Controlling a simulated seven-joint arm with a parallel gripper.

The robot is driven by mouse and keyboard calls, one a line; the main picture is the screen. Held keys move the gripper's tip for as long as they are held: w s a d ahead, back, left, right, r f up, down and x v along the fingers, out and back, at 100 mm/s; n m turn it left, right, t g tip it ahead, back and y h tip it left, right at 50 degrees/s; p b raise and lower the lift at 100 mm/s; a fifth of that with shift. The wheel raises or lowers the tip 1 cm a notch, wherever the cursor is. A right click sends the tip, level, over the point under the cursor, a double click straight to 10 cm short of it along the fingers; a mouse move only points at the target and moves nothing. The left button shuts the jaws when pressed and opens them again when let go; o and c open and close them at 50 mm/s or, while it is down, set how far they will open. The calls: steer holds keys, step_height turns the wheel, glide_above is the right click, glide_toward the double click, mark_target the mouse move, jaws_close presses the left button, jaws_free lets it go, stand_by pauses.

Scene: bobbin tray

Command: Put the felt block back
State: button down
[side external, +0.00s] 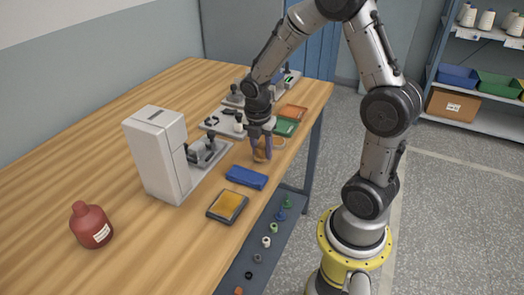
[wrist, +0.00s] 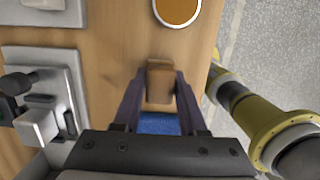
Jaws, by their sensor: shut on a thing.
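A tan-brown block (wrist: 160,80), which I take to be the felt block, sits between the two fingers of my gripper (wrist: 159,92) in the wrist view. In the side external view, my gripper (side external: 262,153) points down near the table's right edge, shut on this block (side external: 260,157), which the fingers partly hide. I cannot tell whether the block touches the table. A blue block or tray (side external: 247,177) lies just nearer the side camera than my gripper; part of it shows below the block in the wrist view (wrist: 160,124).
A round orange-brown dish (wrist: 177,9) is beyond my gripper. Green (side external: 286,127) and orange (side external: 293,112) trays lie farther back. A dark tray with a yellow pad (side external: 227,206) lies nearer. A white machine (side external: 158,155) and red bottle (side external: 91,225) stand left.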

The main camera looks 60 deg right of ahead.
steer(key=shift+f, duration=0.3)
steer(key=shift+f, duration=0.1)
steer(key=shift+c, duration=2.3)
jaws_free()
